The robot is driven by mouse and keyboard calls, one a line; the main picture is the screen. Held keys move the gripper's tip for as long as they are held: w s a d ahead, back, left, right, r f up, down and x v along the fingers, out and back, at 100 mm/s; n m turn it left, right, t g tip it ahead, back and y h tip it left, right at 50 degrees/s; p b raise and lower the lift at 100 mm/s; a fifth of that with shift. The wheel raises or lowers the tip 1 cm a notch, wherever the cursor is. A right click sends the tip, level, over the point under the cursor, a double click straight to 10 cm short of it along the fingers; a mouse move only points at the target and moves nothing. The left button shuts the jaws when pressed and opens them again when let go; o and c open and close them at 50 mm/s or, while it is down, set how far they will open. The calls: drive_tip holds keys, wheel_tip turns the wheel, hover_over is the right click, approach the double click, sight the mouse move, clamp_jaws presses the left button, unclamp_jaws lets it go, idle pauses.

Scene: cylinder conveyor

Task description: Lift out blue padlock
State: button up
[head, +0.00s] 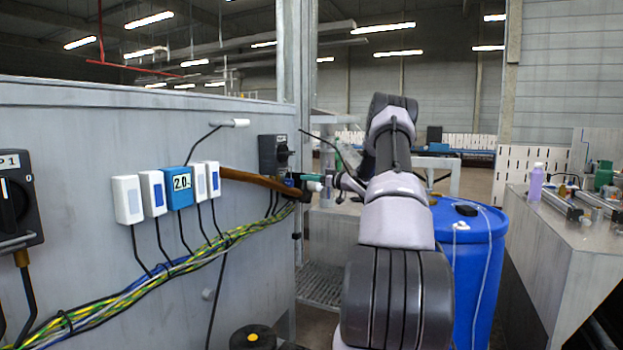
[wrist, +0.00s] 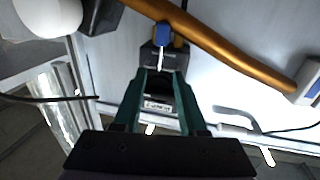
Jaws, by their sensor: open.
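The blue padlock (wrist: 162,34) shows in the wrist view with its pale shackle (wrist: 160,59) toward my gripper. It is at a black switch box (wrist: 150,56) on the grey panel. In the head view, a small blue patch (head: 289,182) below the black switch box (head: 270,152) appears to be the padlock, mostly hidden. My gripper (wrist: 161,76) is open, its green fingers on either side of the switch area below the padlock body. Nothing is visibly held, and I cannot tell whether the fingers touch anything. In the head view my gripper (head: 308,180) is beside the panel's right end.
A brown bar (head: 250,179) crosses close to the padlock. White and blue modules (head: 179,189) and bundled cables (head: 120,303) line the panel. A blue barrel (head: 472,268) stands right of my arm. A grey workbench (head: 560,235) with a purple bottle (head: 536,182) is farther right.

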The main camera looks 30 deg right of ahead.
sight(291, 179)
drive_tip(key=x, duration=1)
clamp_jaws()
drive_tip(key=shift+r, duration=0.1)
idle(2.8)
